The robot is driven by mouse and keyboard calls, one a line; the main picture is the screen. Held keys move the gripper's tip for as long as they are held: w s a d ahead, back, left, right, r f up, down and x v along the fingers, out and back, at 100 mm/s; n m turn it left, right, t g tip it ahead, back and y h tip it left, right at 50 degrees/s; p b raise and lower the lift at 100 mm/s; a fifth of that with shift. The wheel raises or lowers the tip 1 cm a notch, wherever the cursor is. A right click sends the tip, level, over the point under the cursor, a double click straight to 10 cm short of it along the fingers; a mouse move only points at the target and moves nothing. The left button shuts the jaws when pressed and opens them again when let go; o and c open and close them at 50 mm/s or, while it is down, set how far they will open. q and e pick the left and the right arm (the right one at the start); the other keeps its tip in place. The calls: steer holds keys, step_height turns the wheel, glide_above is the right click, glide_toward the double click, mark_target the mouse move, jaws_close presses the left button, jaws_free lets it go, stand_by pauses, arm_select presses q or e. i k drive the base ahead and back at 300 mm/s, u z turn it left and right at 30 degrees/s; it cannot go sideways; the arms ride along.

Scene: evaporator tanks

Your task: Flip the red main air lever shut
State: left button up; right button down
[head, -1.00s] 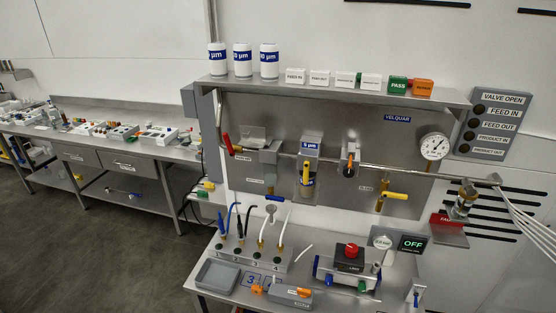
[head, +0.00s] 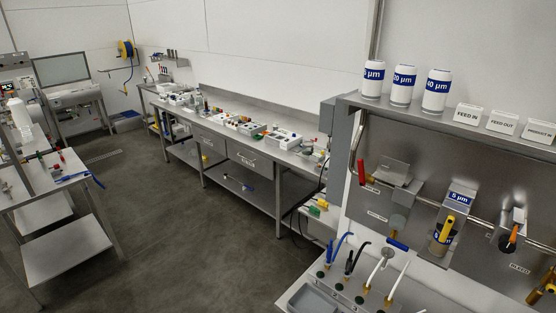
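The red main air lever (head: 361,172) is at the left end of the pipe on the grey wall panel (head: 420,160), right of the middle in the head view. Its red handle stands nearly upright, beside the panel's left edge. Neither of my grippers shows in the head view, so nothing of mine is seen touching the lever.
Below the panel is a bench with blue, black and white hoses (head: 352,262) and a grey tray (head: 312,300). White filter cans (head: 404,85) stand on the shelf above. A long steel bench (head: 237,140) runs along the back wall. The grey floor (head: 190,240) left of it is open.

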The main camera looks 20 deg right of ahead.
mark_target(360, 162)
steer(key=u, duration=0.35)
steer(key=i, duration=1.2)
steer(key=z, duration=0.55)
